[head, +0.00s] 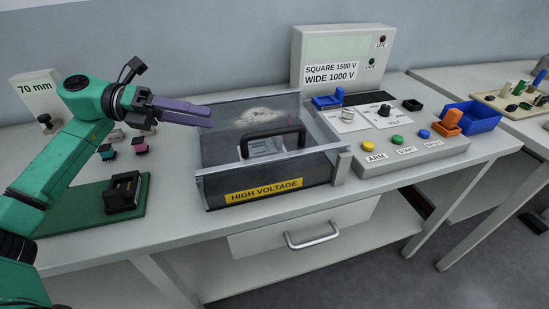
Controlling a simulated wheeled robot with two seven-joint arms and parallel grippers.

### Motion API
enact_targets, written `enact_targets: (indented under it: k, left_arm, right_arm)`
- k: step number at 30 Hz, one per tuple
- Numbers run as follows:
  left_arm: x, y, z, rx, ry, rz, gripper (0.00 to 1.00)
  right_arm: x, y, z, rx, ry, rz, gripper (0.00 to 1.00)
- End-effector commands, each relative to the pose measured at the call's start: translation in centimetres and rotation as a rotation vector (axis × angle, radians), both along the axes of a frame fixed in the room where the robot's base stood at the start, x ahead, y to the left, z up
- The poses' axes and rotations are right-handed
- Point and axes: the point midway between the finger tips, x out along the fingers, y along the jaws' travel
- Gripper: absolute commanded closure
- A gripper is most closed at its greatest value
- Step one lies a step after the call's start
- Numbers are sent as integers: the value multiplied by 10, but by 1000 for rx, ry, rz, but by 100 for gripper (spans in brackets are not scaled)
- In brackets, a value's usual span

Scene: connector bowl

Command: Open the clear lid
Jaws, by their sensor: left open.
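The clear lid (225,170) lies shut over a dark box at the middle of the bench. A black bar handle (272,142) stands up from it, and a yellow HIGH VOLTAGE label (264,190) is on the box front. My left gripper (208,114), with purple fingers, is open and empty. In the picture it reaches over the lid's back left corner, up and left of the handle, apart from the handle. I cannot tell its exact height above the lid. My right gripper is not in view.
A control panel (400,158) with colored buttons and an upright sign box (345,50) adjoins the box on the right. A blue bin (472,117) is farther right. On the left, a green mat (75,222) holds a black fixture (123,192). A drawer (300,225) is below.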

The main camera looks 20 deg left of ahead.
Motion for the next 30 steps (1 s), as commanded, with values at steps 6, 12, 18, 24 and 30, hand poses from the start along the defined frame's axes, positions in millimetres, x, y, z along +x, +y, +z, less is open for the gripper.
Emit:
enact_targets:
  k: [6, 12, 18, 24, 30]
  left_arm:
    - [4, -16, -7, -2, -1, -3, 51]
    - [16, -65, -15, -4, -1, -4, 51]
    - [28, -113, -26, -4, -2, -4, 51]
    - [35, -137, -36, -1, 0, 0, 51]
    - [35, -138, -38, 0, -1, 1, 51]
  right_arm:
    - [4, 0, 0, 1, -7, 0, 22]
    - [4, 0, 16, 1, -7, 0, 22]
    - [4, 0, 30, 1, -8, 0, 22]
    - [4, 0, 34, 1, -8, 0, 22]
    - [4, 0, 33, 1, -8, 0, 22]
